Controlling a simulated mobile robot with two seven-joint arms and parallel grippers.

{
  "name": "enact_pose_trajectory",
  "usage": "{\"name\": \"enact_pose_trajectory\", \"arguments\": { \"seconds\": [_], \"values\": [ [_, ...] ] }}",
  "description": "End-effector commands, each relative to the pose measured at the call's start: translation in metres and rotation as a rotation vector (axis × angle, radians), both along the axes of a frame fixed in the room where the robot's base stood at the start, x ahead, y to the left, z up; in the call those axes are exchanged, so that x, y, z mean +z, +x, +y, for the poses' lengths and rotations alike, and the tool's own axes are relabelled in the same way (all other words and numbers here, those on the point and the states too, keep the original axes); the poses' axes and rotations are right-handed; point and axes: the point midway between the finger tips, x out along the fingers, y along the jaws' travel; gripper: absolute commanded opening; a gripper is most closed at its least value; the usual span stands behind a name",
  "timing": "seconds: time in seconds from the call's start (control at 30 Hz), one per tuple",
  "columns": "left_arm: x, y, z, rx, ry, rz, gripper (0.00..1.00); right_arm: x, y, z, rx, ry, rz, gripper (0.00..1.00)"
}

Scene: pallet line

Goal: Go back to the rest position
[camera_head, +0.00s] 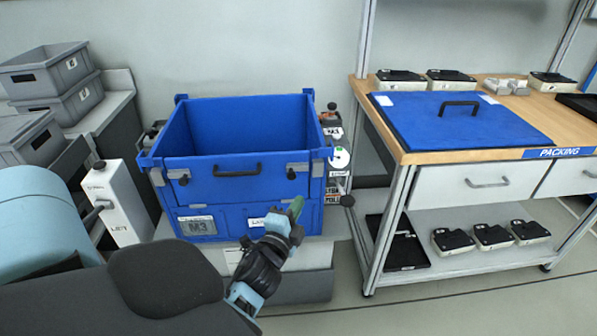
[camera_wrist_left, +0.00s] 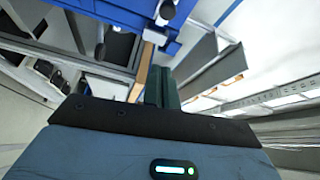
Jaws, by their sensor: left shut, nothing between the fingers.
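My left gripper (camera_head: 295,208) shows in the head view in front of the blue crate's lower front wall. Its green fingers are shut with nothing between them, and they point up and to the right. In the left wrist view its closed fingers (camera_wrist_left: 162,88) stand in the middle. The blue crate (camera_head: 235,184) is open at the top, with a dark handle and latches on its front and an M3 label at the lower left. I cannot tell if the fingertips touch it. My right gripper is not in view.
The packing table (camera_head: 408,155) stands at the right, with a blue lid (camera_head: 480,125) and several black-and-white devices on it. More devices sit on its lower shelf (camera_head: 450,262). Grey bins (camera_head: 50,75) stand at the left. A white LEFT post (camera_head: 118,205) stands beside the crate.

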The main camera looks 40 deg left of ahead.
Motion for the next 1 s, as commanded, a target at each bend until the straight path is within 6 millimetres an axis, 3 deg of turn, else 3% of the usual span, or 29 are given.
{"name": "enact_pose_trajectory", "arguments": {
  "seconds": [0.43, 0.57, 0.77, 1.0],
  "values": [
    [-0.001, 0.000, 0.000, 0.000, -0.003, 0.001, 0.00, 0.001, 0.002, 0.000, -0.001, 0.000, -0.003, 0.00],
    [-0.010, -0.010, -0.007, -0.021, -0.060, 0.022, 0.00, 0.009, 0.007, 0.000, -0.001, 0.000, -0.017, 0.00],
    [-0.052, -0.063, -0.045, -0.094, -0.353, 0.126, 0.00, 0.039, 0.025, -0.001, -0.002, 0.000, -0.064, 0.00],
    [-0.099, -0.164, -0.106, -0.103, -0.822, 0.303, 0.00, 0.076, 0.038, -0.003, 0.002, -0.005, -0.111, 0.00]
  ]
}}
